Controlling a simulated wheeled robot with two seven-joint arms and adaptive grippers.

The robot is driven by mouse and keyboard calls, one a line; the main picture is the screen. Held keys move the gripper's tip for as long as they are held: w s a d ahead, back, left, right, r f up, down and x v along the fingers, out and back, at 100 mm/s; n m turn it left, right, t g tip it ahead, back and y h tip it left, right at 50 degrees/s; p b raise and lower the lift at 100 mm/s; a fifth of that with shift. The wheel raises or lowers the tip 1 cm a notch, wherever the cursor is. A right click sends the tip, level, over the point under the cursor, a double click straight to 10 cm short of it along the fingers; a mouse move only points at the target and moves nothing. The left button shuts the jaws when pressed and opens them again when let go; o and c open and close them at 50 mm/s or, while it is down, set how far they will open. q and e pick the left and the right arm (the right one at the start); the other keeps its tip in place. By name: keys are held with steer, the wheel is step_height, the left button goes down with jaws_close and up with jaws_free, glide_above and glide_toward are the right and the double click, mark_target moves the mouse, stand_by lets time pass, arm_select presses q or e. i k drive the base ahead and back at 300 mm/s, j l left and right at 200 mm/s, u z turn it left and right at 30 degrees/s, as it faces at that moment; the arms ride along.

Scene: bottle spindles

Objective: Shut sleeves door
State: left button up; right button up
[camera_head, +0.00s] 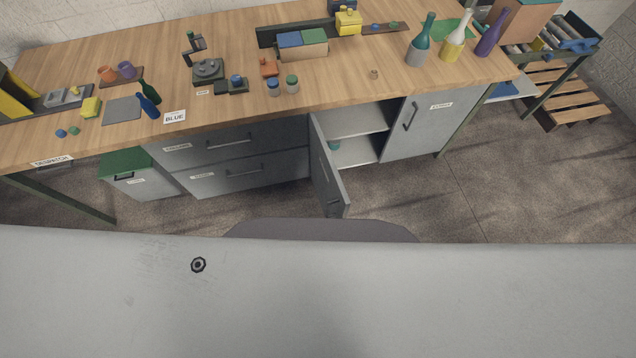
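A grey cabinet door (326,170) under the workbench stands wide open, swung out toward me from its left edge. Its handle is near its lower free end. I cannot read a label on this door. To its right, another grey door (420,122) with a dark handle and a white label is shut; its label is too small to read surely. Neither of my grippers is in view.
Drawers (240,160) left of the open door are shut. The wooden bench top (340,80) holds bottles (418,45), jars (292,84) and trays. A green-topped bin (127,162) stands lower left, a slatted wooden rack (565,95) right. The floor (440,200) before the right door is clear.

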mark_target(335, 201)
steer(key=k+j+z, duration=0.7)
steer(key=k+j, duration=0.05)
steer(key=k, duration=0.05)
